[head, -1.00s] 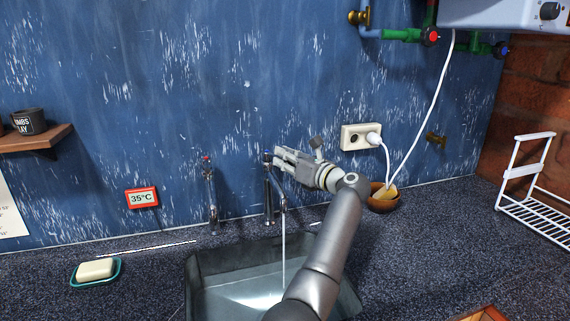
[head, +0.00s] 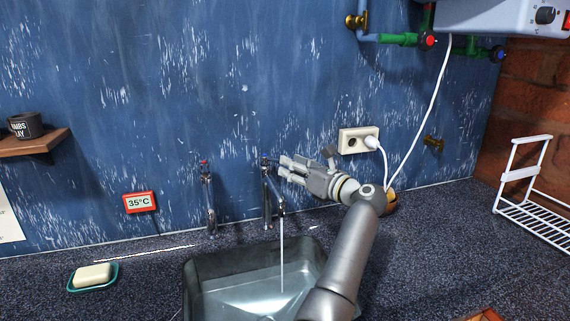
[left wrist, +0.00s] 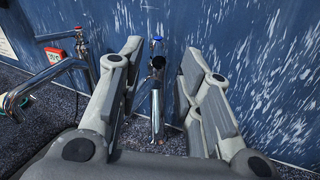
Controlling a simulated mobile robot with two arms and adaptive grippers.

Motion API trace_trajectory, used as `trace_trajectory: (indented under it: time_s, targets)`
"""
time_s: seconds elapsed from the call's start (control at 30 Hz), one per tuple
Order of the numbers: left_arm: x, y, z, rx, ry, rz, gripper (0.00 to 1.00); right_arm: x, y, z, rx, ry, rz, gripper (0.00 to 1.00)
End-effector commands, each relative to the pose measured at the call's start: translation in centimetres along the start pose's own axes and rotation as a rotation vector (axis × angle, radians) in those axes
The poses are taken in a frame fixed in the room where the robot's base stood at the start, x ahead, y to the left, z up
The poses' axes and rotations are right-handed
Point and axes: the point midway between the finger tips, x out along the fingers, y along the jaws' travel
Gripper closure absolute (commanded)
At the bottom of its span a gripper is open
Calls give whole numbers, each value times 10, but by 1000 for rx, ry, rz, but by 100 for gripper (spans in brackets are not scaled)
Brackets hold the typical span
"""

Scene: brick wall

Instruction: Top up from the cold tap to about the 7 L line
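The cold tap (head: 267,200) stands at the back of the sink, and a thin stream of water (head: 282,255) runs from its spout. Its blue-marked top (left wrist: 157,42) shows between the fingers in the left wrist view. The grey sink (head: 198,262) has clear water in it; I cannot read any litre line. My left gripper (head: 282,170) is just right of the cold tap's upper part. In the left wrist view the left gripper (left wrist: 162,55) is open, with its fingers apart and nothing gripped. My right gripper is not in view.
A red-marked tap (head: 208,200) stands left of the cold tap. A 35°C display (head: 140,202) is on the wall. A soap dish (head: 93,277) sits on the left counter. A wall socket (head: 357,140) with a white cable is right of my gripper. A white rack (head: 522,175) stands far right.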

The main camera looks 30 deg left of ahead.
Motion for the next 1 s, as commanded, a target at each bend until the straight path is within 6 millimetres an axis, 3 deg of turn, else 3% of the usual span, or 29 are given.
trace_trajectory:
  time_s: [0.1, 0.27, 1.0]
  targets:
    - [-18, -1, 0, 1, 1, -3, 67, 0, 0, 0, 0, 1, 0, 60]
    - [-30, 0, 0, 0, 0, 0, 67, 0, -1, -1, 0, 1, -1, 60]
    - [-31, 0, 0, 1, 0, 0, 67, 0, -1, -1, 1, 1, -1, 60]
